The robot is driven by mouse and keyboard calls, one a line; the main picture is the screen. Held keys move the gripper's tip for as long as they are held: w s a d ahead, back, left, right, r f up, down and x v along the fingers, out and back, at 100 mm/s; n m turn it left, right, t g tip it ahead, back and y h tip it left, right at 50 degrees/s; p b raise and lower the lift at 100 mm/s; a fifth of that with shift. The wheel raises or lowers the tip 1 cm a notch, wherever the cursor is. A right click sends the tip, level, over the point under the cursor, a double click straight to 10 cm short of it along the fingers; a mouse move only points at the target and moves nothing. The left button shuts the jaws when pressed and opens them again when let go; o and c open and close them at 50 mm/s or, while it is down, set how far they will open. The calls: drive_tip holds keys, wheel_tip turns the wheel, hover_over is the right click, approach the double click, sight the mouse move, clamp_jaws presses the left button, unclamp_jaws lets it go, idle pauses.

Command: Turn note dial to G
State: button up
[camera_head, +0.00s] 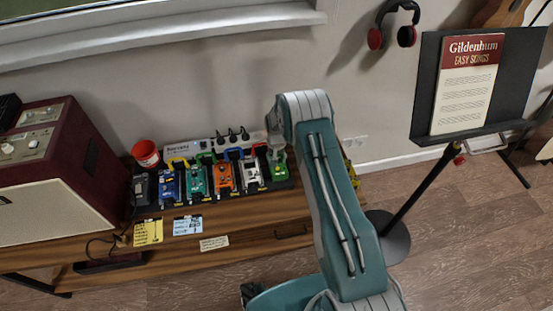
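The note dial cannot be made out; the knobs on the pedals are too small to read. A row of pedals stands on the wooden bench: a black one (142,190), a blue one (168,185), a teal one (196,181), an orange one (224,178), a pale grey one (250,174) and a green one (278,170). My teal arm rises from the bottom of the view, and its upper joint is just right of the green pedal, partly covering that end of the row. My gripper cannot be seen.
A dark red amplifier (95,160) stands at the left and a red cup (146,153) behind the pedals. A power strip (190,148) with plugs lies along the wall. A music stand (410,115) holding a songbook (466,85) is at the right.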

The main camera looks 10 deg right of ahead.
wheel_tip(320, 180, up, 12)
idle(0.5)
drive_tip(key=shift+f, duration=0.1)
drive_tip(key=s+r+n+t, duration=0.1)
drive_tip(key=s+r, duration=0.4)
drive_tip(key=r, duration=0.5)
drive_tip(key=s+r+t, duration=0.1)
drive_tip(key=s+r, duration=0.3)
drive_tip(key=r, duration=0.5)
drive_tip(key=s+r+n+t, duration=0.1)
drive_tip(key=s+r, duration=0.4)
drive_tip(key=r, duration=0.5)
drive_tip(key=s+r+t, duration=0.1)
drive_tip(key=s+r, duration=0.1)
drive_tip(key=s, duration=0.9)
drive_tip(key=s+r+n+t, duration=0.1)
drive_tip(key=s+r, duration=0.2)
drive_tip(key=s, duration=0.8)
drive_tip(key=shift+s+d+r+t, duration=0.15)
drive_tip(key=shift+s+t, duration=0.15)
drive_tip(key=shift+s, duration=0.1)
